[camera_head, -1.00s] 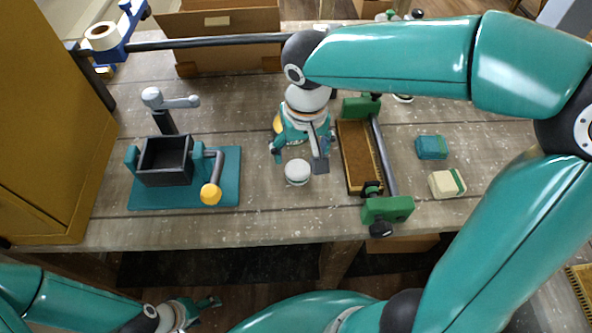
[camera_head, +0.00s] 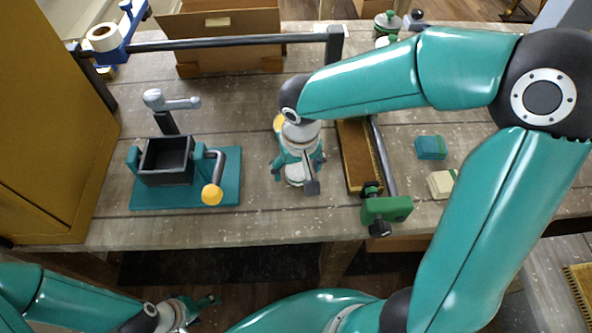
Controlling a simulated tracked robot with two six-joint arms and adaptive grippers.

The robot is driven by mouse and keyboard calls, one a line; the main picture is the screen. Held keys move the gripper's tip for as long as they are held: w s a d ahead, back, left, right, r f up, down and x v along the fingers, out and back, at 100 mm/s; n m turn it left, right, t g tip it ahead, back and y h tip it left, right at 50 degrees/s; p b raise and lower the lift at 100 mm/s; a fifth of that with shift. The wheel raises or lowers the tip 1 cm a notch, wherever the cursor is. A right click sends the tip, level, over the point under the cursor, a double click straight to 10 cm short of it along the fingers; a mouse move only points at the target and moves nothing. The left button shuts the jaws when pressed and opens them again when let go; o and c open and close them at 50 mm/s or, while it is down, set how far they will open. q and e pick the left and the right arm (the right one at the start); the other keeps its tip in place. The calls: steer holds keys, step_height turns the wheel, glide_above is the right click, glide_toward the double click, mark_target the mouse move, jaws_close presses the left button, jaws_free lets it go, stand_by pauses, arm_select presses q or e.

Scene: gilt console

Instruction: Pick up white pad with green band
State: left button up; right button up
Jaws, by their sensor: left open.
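A cream-white block with a green band (camera_head: 439,184) lies on the table right of the green-ended clamp. A round white pad (camera_head: 295,174) sits left of the clamp, partly hidden under my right gripper; no band on it is clear. My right gripper (camera_head: 297,180) is directly over this round pad, its fingers spread to either side with gaps visible. It is far left of the banded block. My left gripper (camera_head: 208,312) is open and empty, low in front of the table edge.
A teal block (camera_head: 431,148) lies behind the banded block. A brown-lined tray (camera_head: 356,157) and clamp (camera_head: 386,209) stand between my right gripper and these blocks. A black box on a teal base (camera_head: 166,161) stands left. Small jars (camera_head: 387,23) stand at the back.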

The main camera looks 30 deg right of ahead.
mark_target(297, 168)
steer(key=c, duration=0.7)
steer(key=shift+r, duration=0.1)
steer(key=shift+c, duration=0.2)
step_height(297, 168, up, 20)
steer(key=shift+p, duration=0.3)
steer(key=shift+o, duration=1.3)
steer(key=c, duration=0.3)
